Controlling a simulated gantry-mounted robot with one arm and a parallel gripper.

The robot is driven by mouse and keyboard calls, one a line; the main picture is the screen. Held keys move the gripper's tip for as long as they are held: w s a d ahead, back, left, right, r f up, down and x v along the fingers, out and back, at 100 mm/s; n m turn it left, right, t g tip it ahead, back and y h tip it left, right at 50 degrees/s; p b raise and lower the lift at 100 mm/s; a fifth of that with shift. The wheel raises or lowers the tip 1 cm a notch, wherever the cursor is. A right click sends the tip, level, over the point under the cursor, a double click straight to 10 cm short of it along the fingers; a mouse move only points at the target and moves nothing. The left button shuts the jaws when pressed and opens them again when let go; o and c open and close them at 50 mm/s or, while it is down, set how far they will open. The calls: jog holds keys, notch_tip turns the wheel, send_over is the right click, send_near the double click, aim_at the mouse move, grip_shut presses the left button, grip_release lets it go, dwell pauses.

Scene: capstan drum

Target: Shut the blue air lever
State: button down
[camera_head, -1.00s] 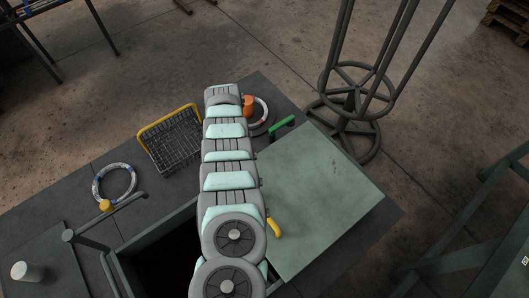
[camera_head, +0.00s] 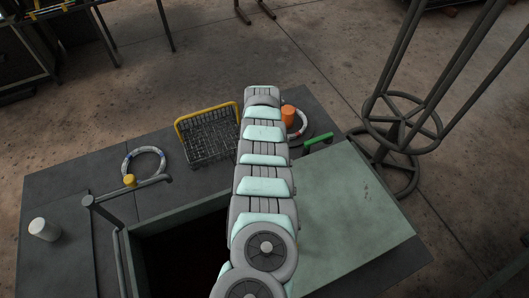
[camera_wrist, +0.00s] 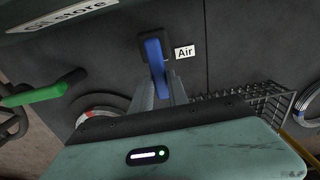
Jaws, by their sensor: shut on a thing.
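The blue air lever (camera_wrist: 154,58) shows in the wrist view, upper middle, with a dark top end on a dark panel. A white "Air" label (camera_wrist: 184,51) is just to its right. My gripper (camera_wrist: 160,84) is shut on the lower part of the blue lever, one grey finger on each side. In the head view my arm hides the lever and the gripper.
A green handle (camera_wrist: 40,94) is at the left of the wrist view; it also shows in the head view (camera_head: 318,139). A wire basket (camera_head: 211,136) stands left of my arm. An orange cylinder (camera_head: 288,116) and a coiled rope (camera_head: 145,163) lie on the deck. An open hatch (camera_head: 175,256) is in front.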

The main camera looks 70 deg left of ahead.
jog(key=shift+f, duration=0.1)
jog(key=c, duration=1.3)
grip_release()
notch_tip(320, 180, up, 11)
jog(key=p, duration=0.4)
